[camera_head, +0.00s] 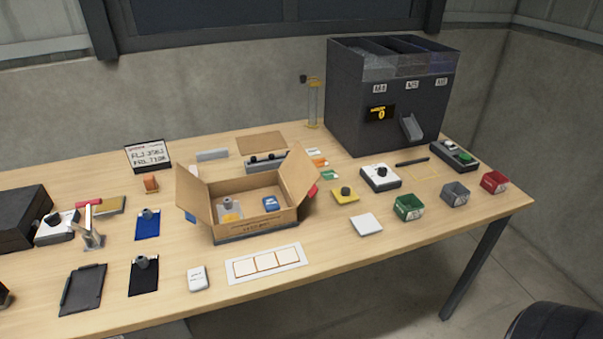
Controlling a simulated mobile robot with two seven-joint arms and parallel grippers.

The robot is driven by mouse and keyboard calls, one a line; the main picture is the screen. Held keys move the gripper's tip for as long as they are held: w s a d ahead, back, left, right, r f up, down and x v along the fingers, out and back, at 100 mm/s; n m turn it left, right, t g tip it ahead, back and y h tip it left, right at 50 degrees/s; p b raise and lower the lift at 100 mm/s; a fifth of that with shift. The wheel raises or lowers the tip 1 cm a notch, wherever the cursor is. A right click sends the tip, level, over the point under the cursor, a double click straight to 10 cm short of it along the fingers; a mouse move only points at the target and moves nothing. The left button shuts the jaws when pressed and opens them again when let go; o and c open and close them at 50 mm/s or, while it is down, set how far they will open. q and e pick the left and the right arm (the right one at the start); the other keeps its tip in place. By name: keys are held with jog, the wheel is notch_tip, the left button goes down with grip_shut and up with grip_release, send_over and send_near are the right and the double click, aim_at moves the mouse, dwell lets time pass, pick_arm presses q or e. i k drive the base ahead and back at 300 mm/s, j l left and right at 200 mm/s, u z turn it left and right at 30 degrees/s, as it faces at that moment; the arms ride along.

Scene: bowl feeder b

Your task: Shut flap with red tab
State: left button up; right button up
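An open cardboard box (262,228) stands near the middle of the table. Its right flap (299,172) stands up and leans outward, with a red tab (313,190) showing at its outer side. Its left flap (192,192) also stands open, tilted outward, with a bit of blue (190,217) beside it. Inside the box lie a blue item (271,204) and a grey and yellow item (230,211). Neither of my grippers is in view.
On the table (350,265), a white card (366,224) and a yellow block with a black knob (345,195) lie right of the box. A white framed strip (266,263) lies in front. A large dark feeder (385,100) stands behind right.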

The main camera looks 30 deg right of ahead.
aim_at(300, 175)
jog(key=k+l, duration=0.1)
jog(key=l, duration=0.3)
jog(key=k+l+u, duration=0.1)
jog(key=l, duration=0.3)
jog(key=k+l+u, duration=0.1)
jog(key=l, duration=0.25)
jog(key=k+l, duration=0.1)
jog(key=l, duration=0.3)
jog(key=k+l+u, duration=0.1)
jog(key=l, duration=0.25)
jog(key=k+l, duration=0.15)
jog(key=l, duration=0.25)
jog(key=k+l+u, duration=0.15)
jog(key=l, duration=0.2)
